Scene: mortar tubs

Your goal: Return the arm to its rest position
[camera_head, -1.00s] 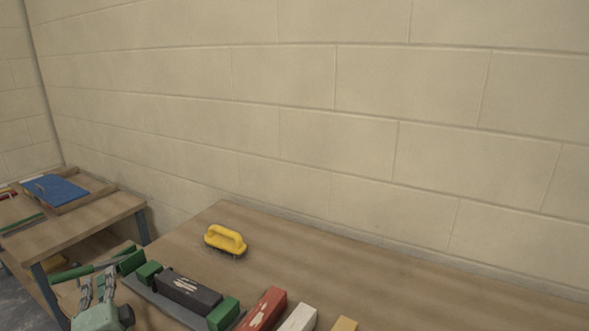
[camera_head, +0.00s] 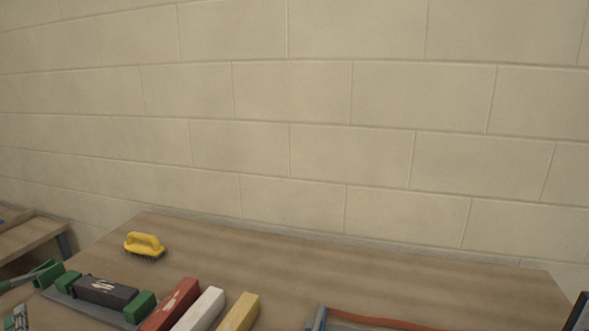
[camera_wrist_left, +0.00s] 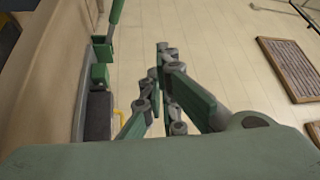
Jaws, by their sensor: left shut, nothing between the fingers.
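My left gripper (camera_head: 18,318) shows only in part at the lower left corner of the head view, beside the front left of the workbench. In the left wrist view its fingers (camera_wrist_left: 163,60) are closed together and nothing is between them. The green pads of the fingers sit over a pale surface, clear of the bench edge at the left. My right gripper is not in view.
The workbench (camera_head: 330,265) holds a yellow-handled brush (camera_head: 145,244), a dark block (camera_head: 104,291) between green end pieces, and red (camera_head: 172,305), white (camera_head: 199,309) and yellow (camera_head: 239,313) blocks. A block wall (camera_head: 320,95) stands behind. The bench's back middle is clear.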

